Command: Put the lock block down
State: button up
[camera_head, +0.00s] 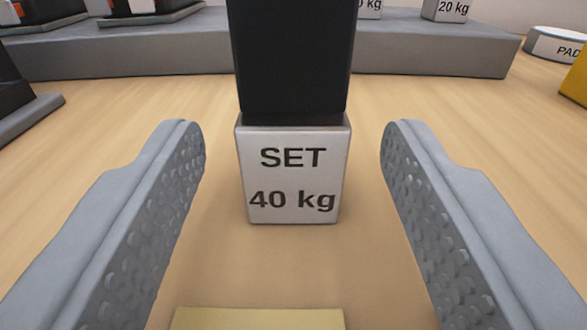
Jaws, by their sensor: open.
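A block with a light grey base marked "SET 40 kg" (292,185) and a tall black upper part (294,60) stands upright on the wooden floor. No block in view bears the word lock, so I cannot tell if this is the lock block. My gripper (293,140) is open, with one grey studded finger on each side of the block. There is a clear gap between each finger and the block. The top of the black part runs out of the picture.
A long grey platform (430,55) crosses the back and bears blocks, one marked "20 kg" (452,9). A round white pad (556,45) and a yellow thing (575,78) are at right. A dark object (22,105) is at left. A pale yellow edge (258,319) shows at the bottom.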

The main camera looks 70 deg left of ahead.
jog(key=v, duration=1.1)
jog(key=shift+d, duration=0.25)
jog(key=shift+s+r, duration=0.1)
jog(key=s+d+r+m+t+h, duration=0.1)
jog(key=s+d+m+h, duration=0.1)
jog(key=s+m+h, duration=0.4)
jog(key=s+d+r+m+h, duration=0.1)
jog(key=s+d+r+h, duration=0.1)
jog(key=s+h, duration=0.45)
jog(key=s+d+r+m+t+h, duration=0.2)
jog(key=s+d+r+m+t, duration=0.1)
jog(key=s+r+t, duration=0.2)
jog(key=s+d+r+m+t+h, duration=0.2)
jog(key=s+d+r+m+t, duration=0.2)
jog(key=s+r, duration=0.6)
notch_tip(320, 180, up, 2)
jog(key=shift+d+r+t, duration=0.15)
jog(key=shift+d+t, duration=0.1)
jog(key=shift+t, duration=0.35)
jog(key=shift+o, duration=0.5)
jog(key=shift+h, duration=0.25)
